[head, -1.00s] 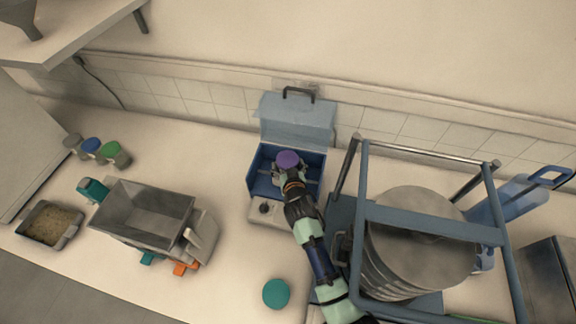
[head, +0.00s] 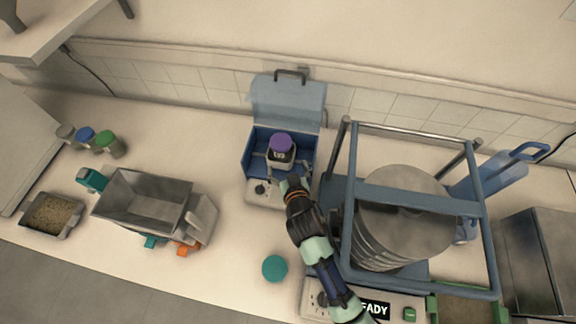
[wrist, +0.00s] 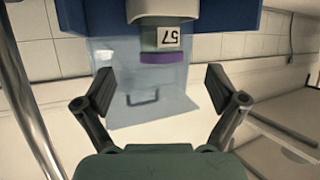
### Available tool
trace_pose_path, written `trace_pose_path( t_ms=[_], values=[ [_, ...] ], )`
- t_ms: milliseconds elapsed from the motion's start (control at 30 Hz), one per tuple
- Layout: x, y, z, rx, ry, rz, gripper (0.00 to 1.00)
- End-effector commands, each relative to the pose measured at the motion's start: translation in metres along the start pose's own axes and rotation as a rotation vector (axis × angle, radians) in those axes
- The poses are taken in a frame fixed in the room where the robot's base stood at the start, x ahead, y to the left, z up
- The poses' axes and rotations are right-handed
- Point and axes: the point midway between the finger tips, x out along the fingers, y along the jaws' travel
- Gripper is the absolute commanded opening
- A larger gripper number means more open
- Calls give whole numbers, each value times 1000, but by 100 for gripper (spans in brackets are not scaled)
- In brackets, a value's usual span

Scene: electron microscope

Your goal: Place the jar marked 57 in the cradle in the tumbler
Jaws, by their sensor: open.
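The jar marked 57 (head: 281,151) has a purple lid and stands upright inside the blue tumbler (head: 250,152), whose clear lid is open. In the wrist view the jar (wrist: 163,42) is upside down in the picture, with its label 57 readable. The jar appears to sit in the cradle, but the cradle is mostly hidden by it. My gripper (head: 287,178) is open and empty at the front of the tumbler, just in front of the jar. In the wrist view its two fingers (wrist: 158,90) are spread apart and clear of the jar.
A large drum in a blue frame (head: 357,180) stands close to the right of the tumbler and my arm. A teal round lid (head: 275,268) lies on the counter in front. A grey hopper (head: 145,205) and several jars (head: 107,142) are to the left.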

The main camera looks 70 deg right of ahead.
Motion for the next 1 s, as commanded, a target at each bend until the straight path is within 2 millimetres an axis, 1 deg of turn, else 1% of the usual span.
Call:
trace_pose_path(
  t_ms=[100, 533, 567, 600, 667, 700, 733, 767, 800, 867, 900, 967, 1000],
  values=[
    [-5, 0, 0, 1, 0, 0, 95],
    [-5, -1, -1, 0, 1, -2, 95],
    [-6, -5, -3, -2, 1, -9, 95],
    [-11, -16, -9, -8, 2, -29, 95],
    [-24, -45, -23, -24, -2, -86, 95],
    [-39, -73, -34, -41, -7, -144, 95],
    [-55, -97, -43, -58, -13, -196, 95],
    [-73, -123, -52, -79, -19, -255, 95],
    [-102, -156, -61, -112, -30, -340, 95],
    [-149, -199, -70, -169, -43, -471, 95],
    [-182, -223, -74, -211, -51, -556, 95],
    [-228, -250, -76, -272, -57, -673, 95],
    [-256, -262, -76, -310, -59, -740, 95]
  ],
)
